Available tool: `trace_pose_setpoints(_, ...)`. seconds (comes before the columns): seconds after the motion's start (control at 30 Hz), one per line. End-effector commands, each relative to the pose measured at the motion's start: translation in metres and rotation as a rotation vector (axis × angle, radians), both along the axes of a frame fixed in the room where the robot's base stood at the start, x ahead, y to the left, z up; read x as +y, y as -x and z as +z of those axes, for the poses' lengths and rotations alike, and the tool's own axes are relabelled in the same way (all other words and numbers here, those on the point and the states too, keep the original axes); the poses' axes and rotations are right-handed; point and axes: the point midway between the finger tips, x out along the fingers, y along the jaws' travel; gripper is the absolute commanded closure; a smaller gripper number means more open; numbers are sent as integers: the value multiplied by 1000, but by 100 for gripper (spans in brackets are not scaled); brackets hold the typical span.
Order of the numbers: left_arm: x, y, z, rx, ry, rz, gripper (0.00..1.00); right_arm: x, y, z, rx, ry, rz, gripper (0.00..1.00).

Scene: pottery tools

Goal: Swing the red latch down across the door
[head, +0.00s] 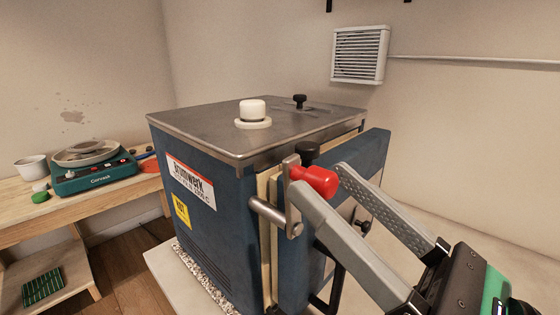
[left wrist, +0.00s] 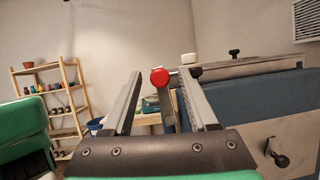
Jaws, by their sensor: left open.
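The red latch knob (head: 316,180) sits at the top of an upright metal latch arm (head: 292,205), at the near edge of the blue kiln door (head: 373,158). My left gripper (head: 322,180) is open, with one finger on each side of the knob. In the left wrist view the red knob (left wrist: 159,77) shows between the two spread fingers (left wrist: 159,73), nearer the right one. I cannot tell whether either finger touches it. The gripper hides part of the door front. My right gripper is not in view.
The blue kiln body (head: 205,235) has a metal top with a white plug (head: 252,110) and a black knob (head: 299,101). A bench (head: 100,210) with a teal scale-like device (head: 95,172) stands at left. A shelf (left wrist: 48,100) shows in the wrist view.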

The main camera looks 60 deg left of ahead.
Motion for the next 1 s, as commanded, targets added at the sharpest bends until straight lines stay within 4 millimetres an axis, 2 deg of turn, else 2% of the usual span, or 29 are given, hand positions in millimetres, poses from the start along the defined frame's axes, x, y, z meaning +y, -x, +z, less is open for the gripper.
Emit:
trace_pose_setpoints(0.43,2,-2,7,-1,0,-14,43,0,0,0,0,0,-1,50)
trace_pose_setpoints(0.73,2,-2,7,-1,0,-14,97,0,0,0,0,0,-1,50)
trace_pose_setpoints(0.77,2,-2,7,-1,0,-14,100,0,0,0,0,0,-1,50)
trace_pose_setpoints(1.0,2,-2,7,-1,1,-14,100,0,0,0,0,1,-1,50)
